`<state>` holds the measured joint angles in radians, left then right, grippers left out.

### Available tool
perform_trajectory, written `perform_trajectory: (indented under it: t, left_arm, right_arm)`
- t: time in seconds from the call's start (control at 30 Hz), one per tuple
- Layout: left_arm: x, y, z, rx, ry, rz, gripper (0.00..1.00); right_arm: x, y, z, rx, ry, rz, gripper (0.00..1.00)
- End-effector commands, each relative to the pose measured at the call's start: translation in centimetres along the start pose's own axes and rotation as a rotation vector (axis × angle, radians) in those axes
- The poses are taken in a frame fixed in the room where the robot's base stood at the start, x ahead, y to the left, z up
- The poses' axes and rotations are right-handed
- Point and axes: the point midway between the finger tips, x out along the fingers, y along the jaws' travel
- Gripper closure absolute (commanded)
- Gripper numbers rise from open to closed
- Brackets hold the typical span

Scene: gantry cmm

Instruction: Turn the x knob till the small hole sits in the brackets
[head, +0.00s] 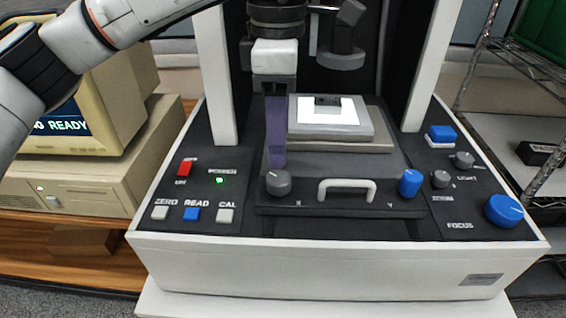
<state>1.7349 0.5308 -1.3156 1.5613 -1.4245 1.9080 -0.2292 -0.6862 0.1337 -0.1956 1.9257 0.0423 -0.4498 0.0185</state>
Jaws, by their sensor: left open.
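The grey x knob (278,183) sits on the front left of the stage carriage, above an X label. My left gripper (277,162) points straight down with its purple fingers just above and behind the knob in the picture. It is open, seen edge-on, and I cannot tell whether the fingers touch the knob. The stage (352,131) behind it carries a plate with a bright lit square (330,110). The small hole and the brackets cannot be made out. My right gripper is not in view.
A blue y knob (409,183) and a pale handle (347,188) are right of the x knob. ZERO, READ and CAL buttons (192,214) lie left. A large blue focus knob (504,211) is far right. A computer screen (62,125) at left shows READY, partly hidden by my arm.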

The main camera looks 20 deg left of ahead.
Motion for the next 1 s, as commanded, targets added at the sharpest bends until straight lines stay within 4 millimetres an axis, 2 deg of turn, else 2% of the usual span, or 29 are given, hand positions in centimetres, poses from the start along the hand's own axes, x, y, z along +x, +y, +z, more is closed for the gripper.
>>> perform_trajectory:
  t: [0.2,0.4,0.57,0.83,1.0]
  left_arm:
    - [4.2,0.0,-0.1,-0.001,0.002,-0.003,0.47]
    - [7.1,0.0,-0.1,-0.001,0.002,-0.002,0.47]
    - [8.0,0.0,0.0,-0.001,0.0,0.0,0.47]
    - [8.2,0.0,0.0,-0.001,0.0,0.0,0.47]
    - [8.2,0.0,0.0,-0.001,0.0,0.0,0.76]
  right_arm:
    - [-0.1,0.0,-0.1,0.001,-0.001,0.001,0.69]
    - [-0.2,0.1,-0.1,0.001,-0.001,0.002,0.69]
    - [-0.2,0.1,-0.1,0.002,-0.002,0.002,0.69]
    - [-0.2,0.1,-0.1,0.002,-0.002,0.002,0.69]
    - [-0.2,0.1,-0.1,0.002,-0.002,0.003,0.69]
